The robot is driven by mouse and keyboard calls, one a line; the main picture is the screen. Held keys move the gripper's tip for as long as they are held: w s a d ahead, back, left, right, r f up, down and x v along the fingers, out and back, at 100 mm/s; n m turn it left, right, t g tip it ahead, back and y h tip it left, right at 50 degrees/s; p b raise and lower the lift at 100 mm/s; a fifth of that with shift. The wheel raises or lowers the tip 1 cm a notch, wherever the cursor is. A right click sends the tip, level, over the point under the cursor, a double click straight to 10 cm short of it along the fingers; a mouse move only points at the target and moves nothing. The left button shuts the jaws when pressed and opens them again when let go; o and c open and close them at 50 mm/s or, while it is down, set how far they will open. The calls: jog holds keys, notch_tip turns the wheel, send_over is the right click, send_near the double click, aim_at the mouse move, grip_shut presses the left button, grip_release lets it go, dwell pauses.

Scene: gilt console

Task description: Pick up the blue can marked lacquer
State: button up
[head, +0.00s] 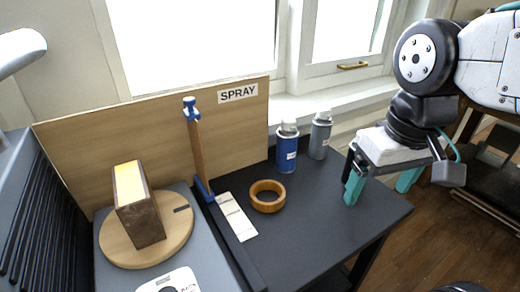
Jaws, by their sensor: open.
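A blue can (287,149) with a white cap stands upright on the dark table, near the back edge below the window. It has a small white label, too small to read here. A grey can (320,137) with a light cap stands just right of it and a little farther back. My gripper (380,190) is at the right, over or beside the table's right edge, with its two teal fingers apart and pointing down. It is empty and stands clear of both cans, to the right and nearer the camera.
A clamp bar (197,150) stands left of the cans. A board marked SPRAY (160,130) stands behind a block (138,204) on a round turntable (120,247). Table space right of the ring is clear.

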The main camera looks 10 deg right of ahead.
jog(key=w+a+r+n, duration=0.1)
jog(key=w+r, duration=0.1)
jog(key=w, duration=0.6)
jog(key=w+r+n, duration=0.1)
jog(key=w+r, duration=0.1)
jog(key=w, duration=0.7)
jog(key=n+g, duration=0.1)
jog(key=n, duration=0.2)
send_over(289, 119)
jog(key=f, duration=0.5)
jog(key=shift+s+a+f, duration=0.1)
jog(key=shift+s+f, duration=0.05)
jog(key=shift+s, duration=0.15)
jog(key=shift+w+f, duration=0.35)
jog(key=shift+f, duration=0.2)
notch_tip(289, 119, down, 7)
jog(key=shift+f, duration=0.1)
grip_shut()
jog(key=shift+r, duration=0.2)
